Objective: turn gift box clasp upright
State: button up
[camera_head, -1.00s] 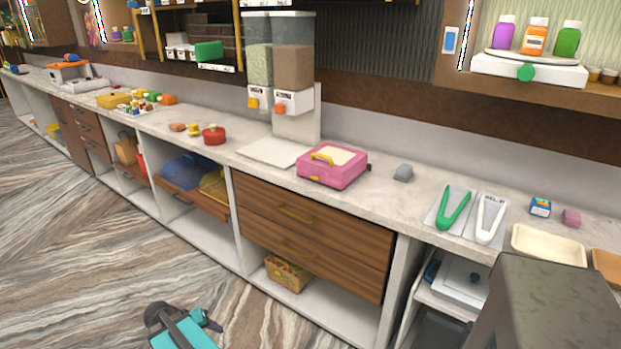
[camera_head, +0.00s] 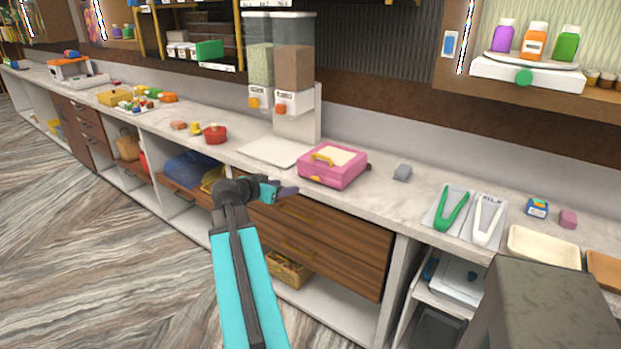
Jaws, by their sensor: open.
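The pink gift box (camera_head: 334,176) sits on the counter near the middle of the view, with a pale panel on its lid. A yellow handle-shaped piece (camera_head: 322,158) lies on its top, and a small yellow piece (camera_head: 304,169) shows on its front left. I cannot tell which of these is the clasp. My gripper (camera_head: 287,190) is in front of the counter edge, just left of and below the box, apart from it. It is open and holds nothing visible.
A white board (camera_head: 268,152) lies left of the box, below the dispensers (camera_head: 294,70). Green tongs (camera_head: 452,210) and white tongs (camera_head: 488,219) lie further right. Wooden drawers (camera_head: 330,245) are below the counter.

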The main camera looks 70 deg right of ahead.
aim_at(314, 178)
jog(key=shift+s+d+r+m, duration=0.15)
jog(key=shift+s+d+r, duration=0.15)
jog(key=shift+r, duration=0.25)
jog(key=shift+s+d+r+m, duration=0.15)
jog(key=shift+s+r, duration=0.25)
jog(key=shift+r, duration=0.1)
jog(key=shift+d, duration=0.1)
jog(key=p+x, duration=0.3)
jog(key=x, duration=0.9)
jog(key=shift+d+r, duration=0.1)
jog(key=shift+d, duration=0.15)
jog(key=shift+s+d+f+p, duration=0.25)
jog(key=shift+d+f+p, duration=0.1)
jog(key=shift+d, duration=0.2)
jog(key=c, duration=0.9)
jog(key=shift+a, duration=0.2)
jog(key=shift+c, duration=0.7)
jog(key=shift+d, duration=0.2)
